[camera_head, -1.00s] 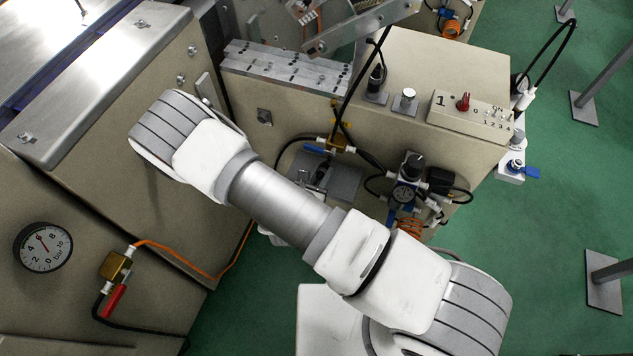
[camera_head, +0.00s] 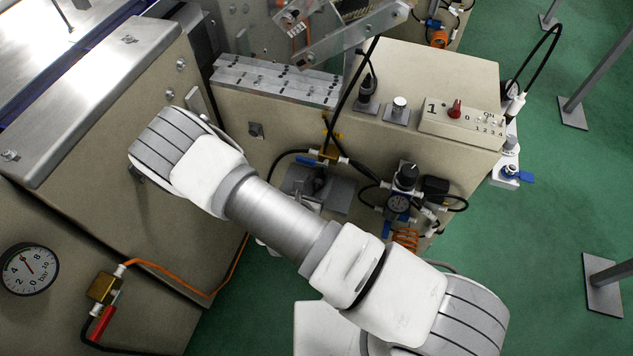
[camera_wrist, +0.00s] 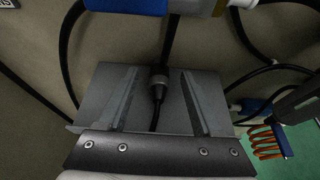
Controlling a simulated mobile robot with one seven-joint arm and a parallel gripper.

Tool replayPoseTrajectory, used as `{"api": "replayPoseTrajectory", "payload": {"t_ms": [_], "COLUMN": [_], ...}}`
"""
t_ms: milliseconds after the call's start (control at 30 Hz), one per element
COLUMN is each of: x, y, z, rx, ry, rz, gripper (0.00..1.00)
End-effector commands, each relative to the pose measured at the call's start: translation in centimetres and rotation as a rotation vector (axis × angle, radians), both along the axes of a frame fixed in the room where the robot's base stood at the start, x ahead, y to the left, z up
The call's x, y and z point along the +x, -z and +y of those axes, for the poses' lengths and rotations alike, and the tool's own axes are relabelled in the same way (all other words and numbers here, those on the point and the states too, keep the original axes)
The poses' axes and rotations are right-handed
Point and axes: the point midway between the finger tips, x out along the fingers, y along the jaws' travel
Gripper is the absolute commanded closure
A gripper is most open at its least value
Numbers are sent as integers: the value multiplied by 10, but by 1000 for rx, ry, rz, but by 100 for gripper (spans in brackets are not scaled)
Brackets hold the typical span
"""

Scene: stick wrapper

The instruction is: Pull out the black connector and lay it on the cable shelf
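In the wrist view a black connector (camera_wrist: 159,82) with a ringed collar and a black cable shows between the two fingers of my gripper (camera_wrist: 158,71). The fingers stand apart with a gap on each side of it, so my gripper is open and does not touch it there. A grey plate, which looks like the cable shelf (camera_wrist: 218,88), lies behind the fingers; it also shows in the head view (camera_head: 340,190), under the blue-handled valve. My arm hides most of my gripper in the head view. I cannot tell where the connector is seated.
A blue-handled valve (camera_wrist: 125,5) is close above the shelf. A pressure regulator (camera_head: 398,203) with orange coiled hose stands to the right. Another black plug (camera_head: 367,92) and a switch box (camera_head: 462,122) are on the machine top. Loose cables hang around the gripper.

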Motion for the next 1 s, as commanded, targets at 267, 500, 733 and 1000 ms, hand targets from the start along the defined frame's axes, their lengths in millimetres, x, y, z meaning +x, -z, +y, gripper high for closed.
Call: {"api": "replayPoseTrajectory", "payload": {"t_ms": [267, 500, 733, 1000], "x": [-3, -36, -86, -133], "y": [-2, -18, -41, -61], "z": [1, 14, 32, 50], "rx": [1, 1, 1, 2], "ry": [-1, -3, -4, -4], "rz": [1, 3, 2, 0], "gripper": [33, 33, 33, 33]}}
